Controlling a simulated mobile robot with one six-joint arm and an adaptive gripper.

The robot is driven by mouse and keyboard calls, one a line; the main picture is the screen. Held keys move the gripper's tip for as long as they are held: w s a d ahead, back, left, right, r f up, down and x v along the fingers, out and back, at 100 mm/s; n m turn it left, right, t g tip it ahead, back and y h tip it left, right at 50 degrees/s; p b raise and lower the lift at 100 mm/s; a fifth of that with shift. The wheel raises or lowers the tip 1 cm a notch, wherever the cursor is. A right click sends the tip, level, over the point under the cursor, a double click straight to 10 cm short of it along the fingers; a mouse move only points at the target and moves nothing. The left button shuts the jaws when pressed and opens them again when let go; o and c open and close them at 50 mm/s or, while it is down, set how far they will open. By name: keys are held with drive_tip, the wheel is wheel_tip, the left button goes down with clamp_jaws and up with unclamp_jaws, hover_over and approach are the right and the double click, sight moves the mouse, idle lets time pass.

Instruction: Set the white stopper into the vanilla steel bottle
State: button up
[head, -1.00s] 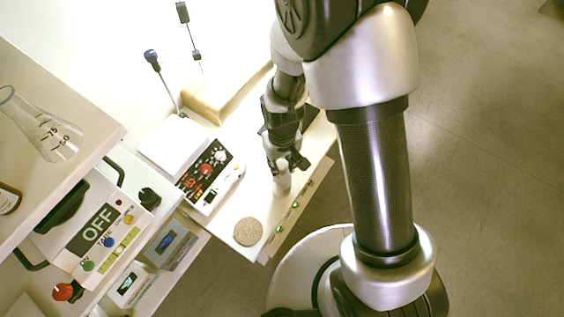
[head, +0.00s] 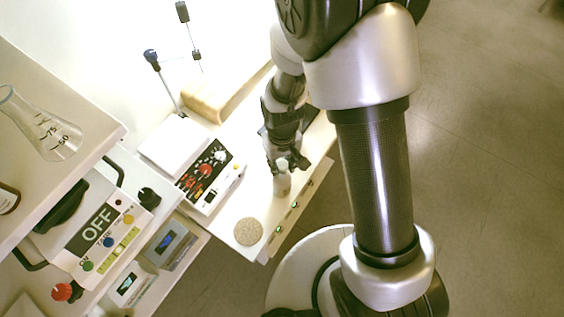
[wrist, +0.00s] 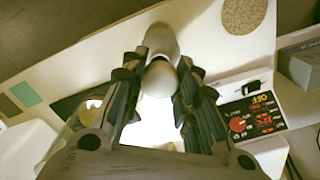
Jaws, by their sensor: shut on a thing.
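My gripper (head: 285,166) is low over the front of the white bench. In the wrist view my gripper (wrist: 157,88) is shut on the white stopper (wrist: 159,79), a rounded pale piece between the fingertips. The stopper also shows as a small pale knob in the head view (head: 282,163). The pale steel bottle (head: 282,184) stands upright directly below it. In the wrist view the bottle (wrist: 161,40) shows just past the stopper, in line with it. The stopper hides the bottle's mouth, so I cannot tell whether it is seated or only touching. No label is readable.
A round cork mat (head: 248,232) lies near the bench corner. A hotplate with red digits (head: 207,175) stands left of the bottle. A stand with a rod (head: 160,80) and a tan block (head: 205,101) are behind. The bench's front edge is close to the bottle.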

sight(282, 169)
drive_tip(key=shift+f+b, duration=1.3)
drive_tip(key=shift+f, duration=0.25)
drive_tip(key=o, duration=1)
drive_tip(key=shift+r, duration=0.1)
wheel_tip(282, 169, up, 12)
idle(0.5)
